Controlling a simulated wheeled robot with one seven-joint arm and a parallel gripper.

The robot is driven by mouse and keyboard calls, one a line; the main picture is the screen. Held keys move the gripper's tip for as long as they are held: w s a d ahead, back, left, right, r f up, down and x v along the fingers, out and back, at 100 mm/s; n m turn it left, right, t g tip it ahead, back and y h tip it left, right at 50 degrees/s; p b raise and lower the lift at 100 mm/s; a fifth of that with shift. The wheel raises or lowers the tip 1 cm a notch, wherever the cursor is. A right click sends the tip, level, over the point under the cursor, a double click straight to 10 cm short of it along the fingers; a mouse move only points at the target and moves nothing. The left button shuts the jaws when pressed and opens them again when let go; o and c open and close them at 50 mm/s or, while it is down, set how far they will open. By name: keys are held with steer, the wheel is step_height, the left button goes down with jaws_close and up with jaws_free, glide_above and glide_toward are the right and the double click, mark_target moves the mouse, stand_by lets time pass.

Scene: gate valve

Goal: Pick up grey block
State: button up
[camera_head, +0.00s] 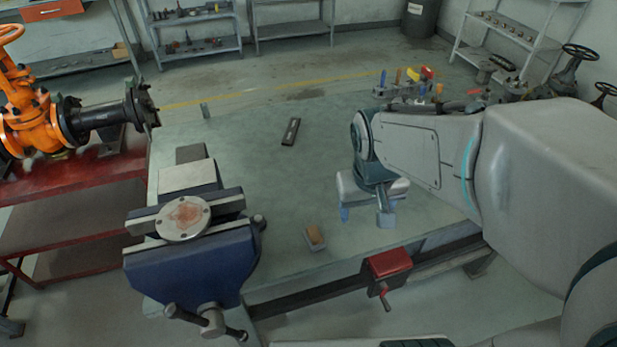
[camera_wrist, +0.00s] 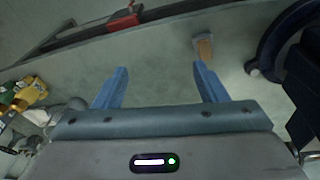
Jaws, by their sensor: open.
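A small block (camera_head: 314,237) with grey sides and a brown top lies on the table near its front edge, right of the blue vise. It also shows in the wrist view (camera_wrist: 203,47), just beyond the tip of the right-hand finger. I cannot tell for sure that this is the grey block. My gripper (camera_head: 365,216) points down over the table, right of this block and apart from it. In the wrist view my gripper (camera_wrist: 160,68) has its two blue fingers wide apart with nothing between them.
A red clamp (camera_head: 389,264) sits at the front edge. A dark flat bar (camera_head: 291,131) lies mid-table. Several tools (camera_head: 410,85) stand at the back right. The table's middle is mostly clear.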

mark_target(314, 232)
steer(key=w+a+f+n+g+p, duration=0.25)
steer(key=w+a+f, duration=0.25)
steer(key=w+a, duration=0.3)
steer(key=shift+n+t+y, duration=0.25)
steer(key=shift+y, duration=0.05)
steer(key=f, duration=0.4)
steer(key=s+f, duration=0.1)
steer(key=f, duration=0.4)
steer(key=a+f, duration=0.1)
steer(key=f, duration=0.3)
steer(key=shift+s+f, duration=0.15)
steer(key=shift+f, duration=0.05)
steer(key=shift+c, duration=0.3)
steer(key=c, duration=1)
